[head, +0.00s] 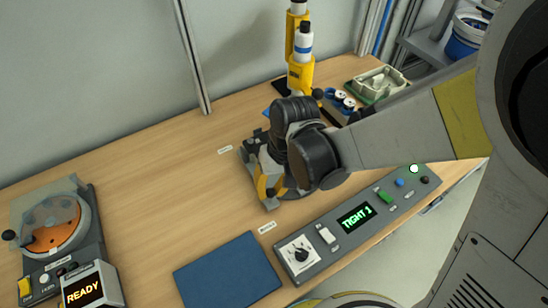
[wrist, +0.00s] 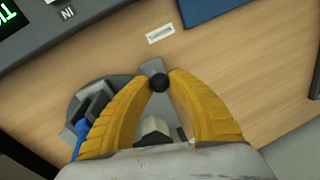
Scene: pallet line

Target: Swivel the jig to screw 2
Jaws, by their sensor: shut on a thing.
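The jig is a dark grey fixture low on the wooden bench under my gripper. In the wrist view its grey round base (wrist: 84,98) shows behind the left finger, and a grey arm (wrist: 151,66) ends at a round black knob (wrist: 160,83). My gripper (wrist: 160,80) has its yellow fingertips shut on this knob. In the head view my gripper (head: 266,195) and wrist cover most of the jig (head: 249,160). The screws on the jig cannot be made out.
A control panel (head: 318,258) with a lit "TIGHT 1" display (head: 356,217) lies along the front edge. A blue mat (head: 228,272) lies beside it. A yellow screwdriver unit (head: 300,72) stands behind my gripper. A feeder reading "READY" (head: 83,291) is at left. Bench left of the jig is clear.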

